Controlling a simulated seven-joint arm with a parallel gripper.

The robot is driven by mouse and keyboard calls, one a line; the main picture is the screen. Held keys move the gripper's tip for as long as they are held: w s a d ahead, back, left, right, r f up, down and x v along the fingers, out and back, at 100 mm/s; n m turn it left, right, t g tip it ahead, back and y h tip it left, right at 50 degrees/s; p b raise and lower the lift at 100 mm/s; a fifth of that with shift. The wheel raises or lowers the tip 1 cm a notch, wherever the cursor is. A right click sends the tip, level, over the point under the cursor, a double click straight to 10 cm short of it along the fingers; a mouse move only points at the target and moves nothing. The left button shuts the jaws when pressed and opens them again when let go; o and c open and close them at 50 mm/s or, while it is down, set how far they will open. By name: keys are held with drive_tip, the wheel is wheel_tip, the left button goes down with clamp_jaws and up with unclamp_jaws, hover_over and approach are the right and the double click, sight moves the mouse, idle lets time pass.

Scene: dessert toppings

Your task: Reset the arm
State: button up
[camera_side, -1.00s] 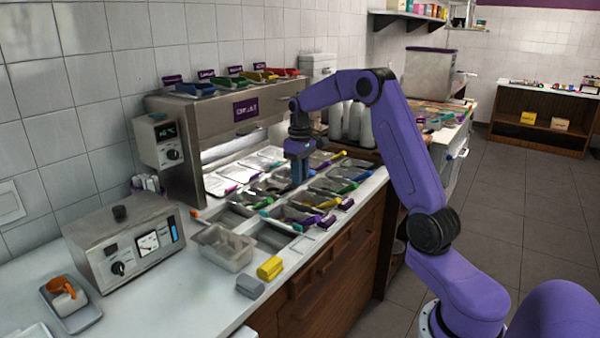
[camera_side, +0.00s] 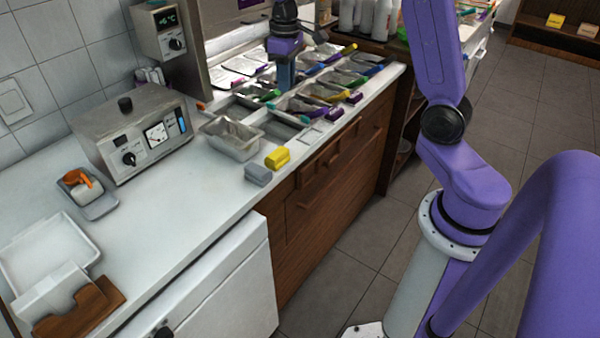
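My purple arm rises from its base at the right, and its upper part runs out of the top of the picture. My gripper (camera_side: 285,75) points down over the topping trays (camera_side: 325,92) set in the counter. Its fingers are small and dark here, and I cannot tell whether they are apart or closed. I see no object clearly held in it. Several trays have coloured scoop handles, in green, purple, yellow and blue.
An empty metal pan (camera_side: 232,138), a yellow block (camera_side: 278,158) and a grey block (camera_side: 258,175) sit near the counter's front edge.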

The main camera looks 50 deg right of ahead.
drive_tip(key=s+a+n, duration=0.5)
drive_tip(key=s+a, duration=0.8)
drive_tip(key=s, duration=0.3)
drive_tip(key=s+f+n, duration=0.2)
drive_tip(key=s+n, duration=0.2)
drive_tip(key=s, duration=1.1)
drive_tip(key=shift+d, duration=0.1)
